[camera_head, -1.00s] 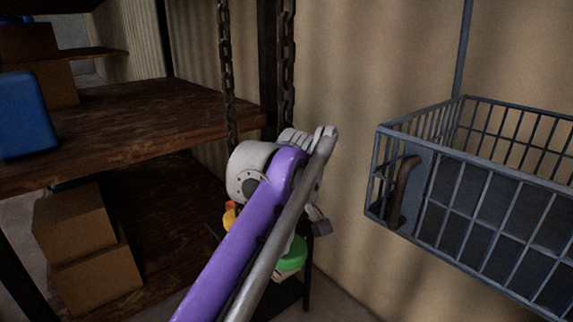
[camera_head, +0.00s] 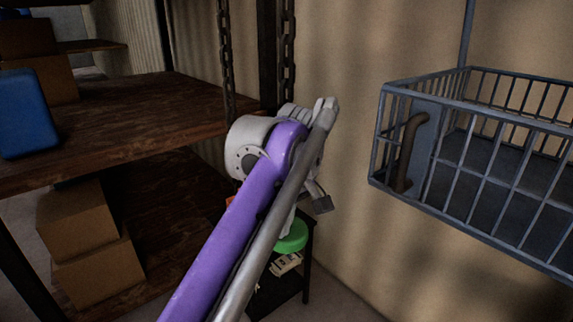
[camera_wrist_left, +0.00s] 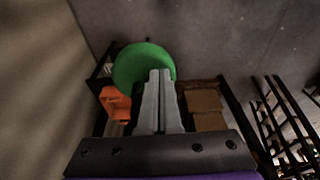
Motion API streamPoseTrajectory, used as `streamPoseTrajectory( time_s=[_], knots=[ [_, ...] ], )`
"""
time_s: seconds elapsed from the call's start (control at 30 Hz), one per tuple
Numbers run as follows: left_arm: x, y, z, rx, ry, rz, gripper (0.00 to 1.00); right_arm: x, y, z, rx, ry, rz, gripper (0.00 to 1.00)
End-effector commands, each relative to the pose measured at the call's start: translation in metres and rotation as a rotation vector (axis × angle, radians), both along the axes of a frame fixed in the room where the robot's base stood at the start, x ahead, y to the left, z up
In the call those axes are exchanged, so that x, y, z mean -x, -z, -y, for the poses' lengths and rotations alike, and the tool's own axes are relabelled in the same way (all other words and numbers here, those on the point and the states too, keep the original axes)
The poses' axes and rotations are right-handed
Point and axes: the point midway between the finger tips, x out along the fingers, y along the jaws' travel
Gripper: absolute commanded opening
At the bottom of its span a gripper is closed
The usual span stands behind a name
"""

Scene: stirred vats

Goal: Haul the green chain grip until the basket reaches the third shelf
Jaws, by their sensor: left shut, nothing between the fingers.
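My left gripper (camera_wrist_left: 160,75) is shut and empty in the left wrist view, its fingertips overlapping the lower edge of a round green thing (camera_wrist_left: 140,64). In the head view, my purple arm and pale wrist largely hide this gripper; its end shows near the chains' foot. The green thing also shows there, low behind the arm (camera_head: 292,237); I cannot tell whether it hangs from a chain. Two dark chains, left (camera_head: 227,60) and right (camera_head: 288,50), hang down behind my wrist. The blue-grey wire basket (camera_head: 450,190) is at right. My right gripper is out of view.
A brown wooden shelf (camera_head: 120,125) fills the left, bearing a blue container (camera_head: 25,115), with cardboard boxes (camera_head: 85,235) below. A small black stand (camera_head: 307,260) is under the green thing. An orange object (camera_wrist_left: 115,104) lies beside it. Bare wall lies between chains and basket.

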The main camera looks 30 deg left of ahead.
Motion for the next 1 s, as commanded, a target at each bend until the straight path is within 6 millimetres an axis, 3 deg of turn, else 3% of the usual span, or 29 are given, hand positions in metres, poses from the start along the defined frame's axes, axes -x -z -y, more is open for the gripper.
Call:
streamPoseTrajectory(
  time_s=[0.27,0.73,1.0],
  knots=[
    [0.000,-0.002,0.000,0.000,0.000,0.000,0.00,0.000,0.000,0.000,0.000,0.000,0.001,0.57],
    [0.000,-0.044,0.000,0.000,0.000,0.000,0.00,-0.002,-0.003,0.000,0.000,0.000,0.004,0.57],
    [0.000,-0.051,0.000,0.000,0.000,0.000,0.00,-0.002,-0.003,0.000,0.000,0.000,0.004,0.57]
  ],
)
